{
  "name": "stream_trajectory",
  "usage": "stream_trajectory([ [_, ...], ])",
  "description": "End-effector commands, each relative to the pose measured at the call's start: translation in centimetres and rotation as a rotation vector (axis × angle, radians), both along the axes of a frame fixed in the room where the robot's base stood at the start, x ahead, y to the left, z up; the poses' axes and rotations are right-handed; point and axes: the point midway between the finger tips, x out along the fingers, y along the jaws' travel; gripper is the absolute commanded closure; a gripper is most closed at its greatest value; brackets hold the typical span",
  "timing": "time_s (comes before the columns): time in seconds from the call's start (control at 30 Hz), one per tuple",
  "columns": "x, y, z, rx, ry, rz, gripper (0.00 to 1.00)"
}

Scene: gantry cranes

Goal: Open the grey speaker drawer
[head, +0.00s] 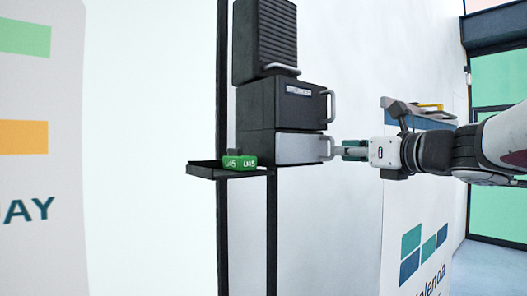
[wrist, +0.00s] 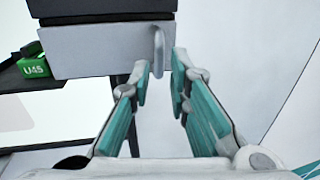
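The grey drawer (head: 298,148) is the lowest unit of a dark stack, and it looks shut. Its pale handle (head: 327,147) is on the right side of the front. In the wrist view the grey front (wrist: 100,50) fills the upper left, with the handle (wrist: 158,52) hanging at its right end. My gripper (head: 343,151) is level with the drawer, its tips close to the handle. In the wrist view its two teal-padded fingers (wrist: 161,80) are apart, with the handle ahead of or between the tips. I cannot tell whether they touch it.
A black unit with its own handle (head: 331,105) sits directly above, with a ribbed black speaker (head: 264,40) on top. A small black shelf (head: 205,171) at left holds a green block (head: 240,162). A blue-grey box with a yellow handle (head: 425,115) is behind my arm.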

Motion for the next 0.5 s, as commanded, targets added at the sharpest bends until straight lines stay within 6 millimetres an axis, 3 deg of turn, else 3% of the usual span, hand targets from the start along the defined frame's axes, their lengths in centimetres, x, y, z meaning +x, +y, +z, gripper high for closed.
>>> stream_trajectory([
  [0.2,2.9,1.3,0.0,-0.001,0.002,0.001,0.83],
  [0.5,3.9,1.9,0.0,0.0,0.0,0.0,0.83],
])
